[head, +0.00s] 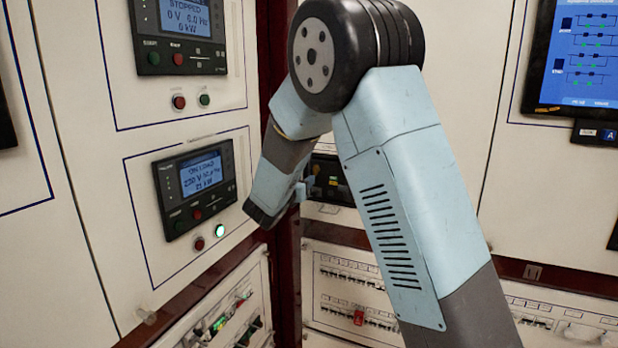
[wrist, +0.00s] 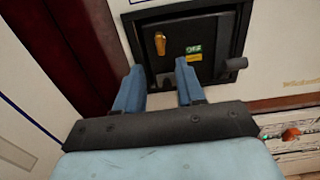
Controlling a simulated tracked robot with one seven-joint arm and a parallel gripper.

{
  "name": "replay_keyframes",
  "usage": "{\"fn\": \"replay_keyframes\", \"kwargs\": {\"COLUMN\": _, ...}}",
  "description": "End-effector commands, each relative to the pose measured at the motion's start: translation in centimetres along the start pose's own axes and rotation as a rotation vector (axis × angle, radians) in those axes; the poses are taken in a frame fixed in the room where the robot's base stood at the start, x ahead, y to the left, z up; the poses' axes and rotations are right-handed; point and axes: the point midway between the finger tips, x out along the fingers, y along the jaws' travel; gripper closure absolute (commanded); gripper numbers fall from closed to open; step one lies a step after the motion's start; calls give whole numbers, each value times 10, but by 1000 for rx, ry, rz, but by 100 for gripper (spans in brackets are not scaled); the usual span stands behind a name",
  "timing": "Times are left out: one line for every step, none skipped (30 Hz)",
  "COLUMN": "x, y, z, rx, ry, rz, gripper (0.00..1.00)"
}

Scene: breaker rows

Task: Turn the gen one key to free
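A small brass-coloured key (wrist: 160,43) sits upright on a black recessed panel (wrist: 212,38) in the wrist view. A green label (wrist: 194,49) and a yellow label below it are to its right; I cannot read them. My gripper (wrist: 159,67) is open and empty. Its two blue fingers are apart and point at the panel, with the key showing beyond the gap between them. I see no contact with the key. In the head view my gripper (head: 298,193) is partly hidden by my arm, in front of a dark unit (head: 326,180). The key cannot be made out there.
A dark knob or handle (wrist: 236,64) sticks out at the panel's right. A dark red post (head: 288,280) stands left of the unit. Controller panels (head: 195,187) are on the left wall, breaker rows (head: 358,317) below, and a blue screen (head: 585,55) at upper right.

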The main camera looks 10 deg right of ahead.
Motion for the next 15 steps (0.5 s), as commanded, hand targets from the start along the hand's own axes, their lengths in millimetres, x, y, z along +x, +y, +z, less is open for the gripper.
{"fn": "replay_keyframes", "kwargs": {"x": -11, "y": 0, "z": 0, "rx": -1, "ry": 1, "rz": 3, "gripper": 62}}
{"fn": "replay_keyframes", "kwargs": {"x": -16, "y": 0, "z": 0, "rx": 0, "ry": 0, "rz": 3, "gripper": 62}}
{"fn": "replay_keyframes", "kwargs": {"x": -24, "y": 0, "z": 0, "rx": 0, "ry": 1, "rz": 3, "gripper": 62}}
{"fn": "replay_keyframes", "kwargs": {"x": -29, "y": 0, "z": 0, "rx": 0, "ry": 1, "rz": 2, "gripper": 62}}
{"fn": "replay_keyframes", "kwargs": {"x": -33, "y": 0, "z": 0, "rx": -1, "ry": 1, "rz": 2, "gripper": 62}}
{"fn": "replay_keyframes", "kwargs": {"x": -39, "y": 0, "z": -1, "rx": -1, "ry": 0, "rz": 2, "gripper": 62}}
{"fn": "replay_keyframes", "kwargs": {"x": -43, "y": 0, "z": -1, "rx": -1, "ry": 1, "rz": 2, "gripper": 62}}
{"fn": "replay_keyframes", "kwargs": {"x": -46, "y": 1, "z": -1, "rx": -1, "ry": 1, "rz": 2, "gripper": 62}}
{"fn": "replay_keyframes", "kwargs": {"x": -50, "y": 0, "z": -1, "rx": -1, "ry": 1, "rz": 1, "gripper": 62}}
{"fn": "replay_keyframes", "kwargs": {"x": -53, "y": 0, "z": -1, "rx": -1, "ry": 1, "rz": 1, "gripper": 62}}
{"fn": "replay_keyframes", "kwargs": {"x": -55, "y": 0, "z": -1, "rx": -2, "ry": 1, "rz": 0, "gripper": 62}}
{"fn": "replay_keyframes", "kwargs": {"x": -58, "y": 0, "z": -1, "rx": -2, "ry": 0, "rz": 0, "gripper": 62}}
{"fn": "replay_keyframes", "kwargs": {"x": -59, "y": 0, "z": -1, "rx": -2, "ry": 0, "rz": 0, "gripper": 62}}
{"fn": "replay_keyframes", "kwargs": {"x": -60, "y": 0, "z": -1, "rx": -2, "ry": 0, "rz": 0, "gripper": 62}}
{"fn": "replay_keyframes", "kwargs": {"x": -61, "y": 0, "z": -1, "rx": -2, "ry": 0, "rz": 0, "gripper": 62}}
